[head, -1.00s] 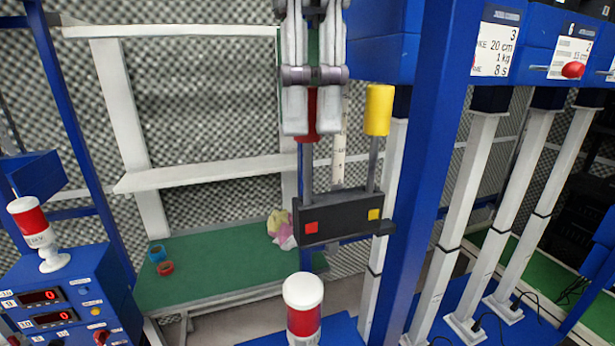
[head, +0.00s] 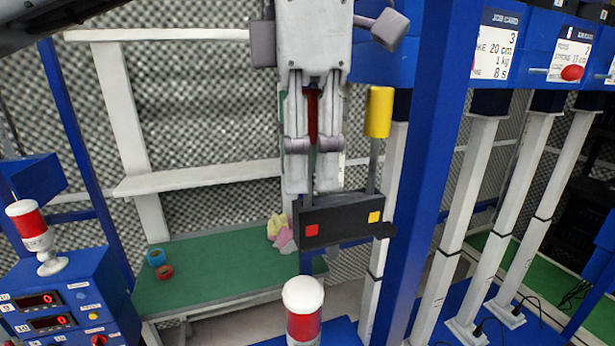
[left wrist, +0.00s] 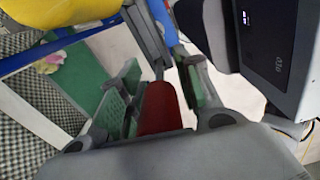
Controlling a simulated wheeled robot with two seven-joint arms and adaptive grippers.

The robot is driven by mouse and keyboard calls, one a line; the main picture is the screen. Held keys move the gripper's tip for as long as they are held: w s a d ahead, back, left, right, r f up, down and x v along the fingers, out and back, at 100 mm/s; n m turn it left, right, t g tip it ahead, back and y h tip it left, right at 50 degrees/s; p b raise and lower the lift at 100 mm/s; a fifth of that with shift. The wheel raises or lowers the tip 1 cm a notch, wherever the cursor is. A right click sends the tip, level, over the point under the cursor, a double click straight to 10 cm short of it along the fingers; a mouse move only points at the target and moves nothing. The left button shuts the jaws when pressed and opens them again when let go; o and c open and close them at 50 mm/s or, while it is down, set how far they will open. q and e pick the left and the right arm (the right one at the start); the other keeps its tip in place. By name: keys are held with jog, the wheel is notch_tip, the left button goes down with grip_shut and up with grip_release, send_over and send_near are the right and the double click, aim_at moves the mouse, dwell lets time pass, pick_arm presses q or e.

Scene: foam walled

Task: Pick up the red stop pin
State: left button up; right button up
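The red stop pin (head: 312,115) stands upright in the black block (head: 340,222), above the block's red square. Its thin shaft is mostly hidden behind my fingers. My left gripper (head: 312,188) points down from above, with one finger on each side of the pin and its tips near the block's top. In the left wrist view the pin's red head (left wrist: 160,108) sits between the two green-padded fingers of the gripper (left wrist: 161,82). The fingers are apart and do not look closed on it. My right gripper is not in view.
A yellow pin (head: 378,112) stands in the same block, close to the right of my gripper. A blue post (head: 425,170) rises beyond it. A red-and-white beacon (head: 303,310) stands below the block. A green bench (head: 210,275) lies at the back left.

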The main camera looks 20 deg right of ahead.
aim_at(312, 94)
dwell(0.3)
pick_arm(q)
grip_shut()
jog(key=shift+r, duration=0.2)
jog(key=shift+r, duration=0.85)
notch_tip(312, 94, up, 6)
jog(key=shift+r+p, duration=0.1)
jog(key=shift+p, duration=0.7)
jog(key=shift+r+p, duration=0.35)
jog(key=shift+r, duration=0.55)
